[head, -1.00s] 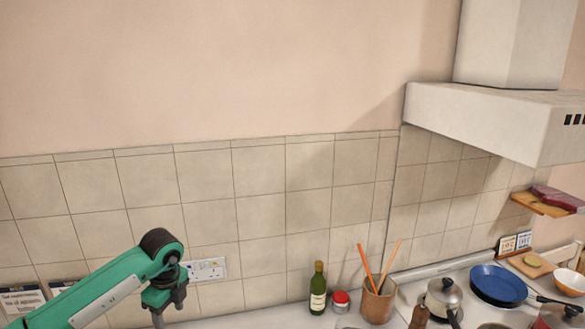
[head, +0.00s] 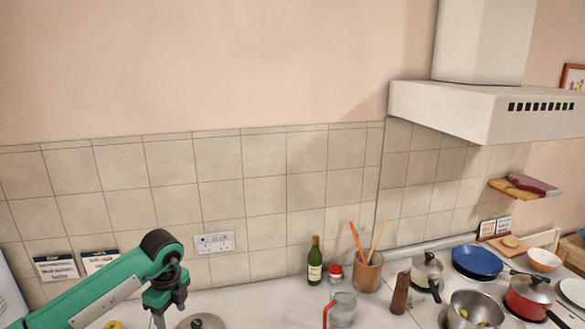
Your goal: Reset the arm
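My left arm comes in from the lower left, green with dark joints. Its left gripper (head: 158,318) points down at the bottom edge, above the white counter; its fingertips are small and partly cut off, so I cannot tell how far apart they are. It appears to hold nothing. My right arm and gripper are not in view.
The counter (head: 250,297) holds a green bottle (head: 314,262), a red-lidded jar (head: 334,273), a utensil pot (head: 367,272), a glass jug (head: 341,310), a pepper mill (head: 400,293) and a grey lid (head: 201,322). Several pans, including a blue one (head: 477,262), stand right, below the hood (head: 440,105).

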